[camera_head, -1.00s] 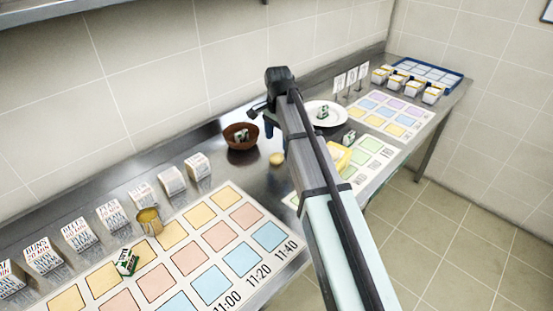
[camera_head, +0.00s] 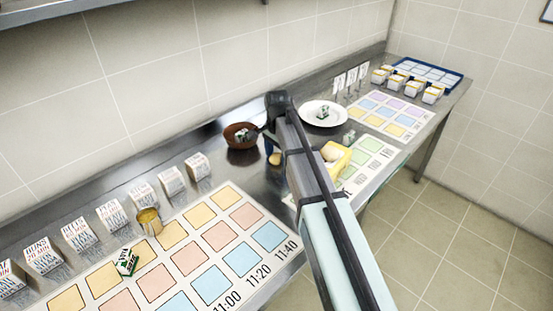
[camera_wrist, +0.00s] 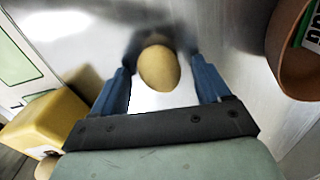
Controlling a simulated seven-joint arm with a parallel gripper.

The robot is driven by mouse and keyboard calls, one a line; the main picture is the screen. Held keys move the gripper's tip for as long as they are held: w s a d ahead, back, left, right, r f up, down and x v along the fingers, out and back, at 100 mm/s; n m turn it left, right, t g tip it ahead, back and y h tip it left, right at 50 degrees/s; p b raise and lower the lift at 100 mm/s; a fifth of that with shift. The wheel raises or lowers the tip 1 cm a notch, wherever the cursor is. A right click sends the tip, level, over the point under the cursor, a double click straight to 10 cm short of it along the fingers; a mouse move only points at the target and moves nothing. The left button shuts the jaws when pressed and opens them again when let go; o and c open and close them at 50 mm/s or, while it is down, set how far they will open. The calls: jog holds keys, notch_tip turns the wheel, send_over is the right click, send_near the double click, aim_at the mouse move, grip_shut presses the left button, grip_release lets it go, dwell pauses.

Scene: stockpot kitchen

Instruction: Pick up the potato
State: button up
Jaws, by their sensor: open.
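The potato (camera_wrist: 158,69) is a smooth yellow-brown oval on the steel counter. In the wrist view it lies between and a little beyond the two blue fingers of my gripper (camera_wrist: 160,85), with a gap on each side. My gripper is open and empty. In the head view the potato (camera_head: 274,159) shows just beside my gripper (camera_head: 268,146), partly hidden by it. I cannot tell the exact height of the fingers above the counter.
A brown bowl (camera_head: 231,142) with a small carton in it stands close left of my gripper; its rim (camera_wrist: 276,50) shows in the wrist view. A white plate (camera_head: 340,116) stands farther right.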

jog(key=c, duration=1.1)
jog(key=shift+r, duration=0.1)
jog(key=shift+c, duration=0.2)
